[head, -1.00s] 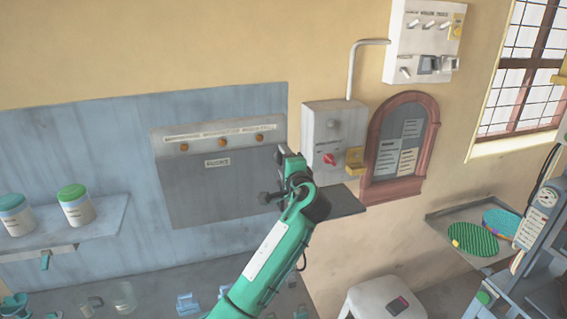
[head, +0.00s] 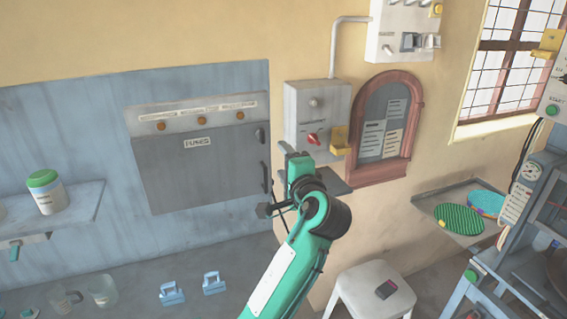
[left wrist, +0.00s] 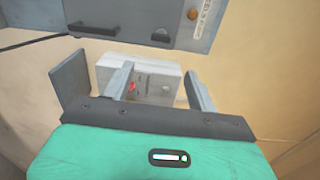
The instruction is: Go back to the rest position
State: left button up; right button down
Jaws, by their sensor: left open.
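My left arm comes up from the bottom in the head view, a green link with a dark wrist. My left gripper (head: 287,165) is in front of the wall, just right of the grey fuse box (head: 195,165) and below the switch box (head: 316,115) with the red knob. In the left wrist view, the gripper (left wrist: 160,92) has its two fingers spread apart with nothing between them. The switch box (left wrist: 150,80) lies beyond the fingers, and the fuse box's lower part shows at the top. My right gripper is not in view.
A dark shelf (head: 331,180) sits under the switch box, close to my gripper. A white stool (head: 372,290) stands below, with a dark object on it. Blue-handled items stand lower left.

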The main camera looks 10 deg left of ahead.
pick_arm(q)
jog(key=shift+f, duration=0.1)
jog(key=s+a+f+n+g+h, duration=0.2)
jog(key=s+f, duration=0.3)
jog(key=f, duration=0.4)
jog(key=s+a+f+n+g+h, duration=0.1)
jog(key=s+a+f+g+h, duration=0.15)
jog(key=s+f, duration=0.45)
jog(key=s+a+f+n+g+h, duration=0.1)
jog(key=s+a+f+n+g, duration=0.15)
jog(key=f, duration=0.85)
jog(key=s+a+f+n+g+h, duration=0.15)
jog(key=s+f, duration=0.35)
jog(key=s, duration=0.7)
jog(key=s+f+n+g+h, duration=0.25)
jog(key=s+f, duration=0.25)
jog(key=s, duration=0.7)
notch_tip(320, 180, down, 32)
jog(key=s+g, duration=0.2)
jog(key=s+a+f, duration=0.1)
jog(key=s+f, duration=0.8)
jog(key=s+a+f+g, duration=0.1)
jog(key=s+a+f, duration=0.1)
jog(key=s+f, duration=0.7)
jog(key=shift+s+a+f, duration=0.15)
jog(key=shift+a+f, duration=0.1)
jog(key=shift+f, duration=0.1)
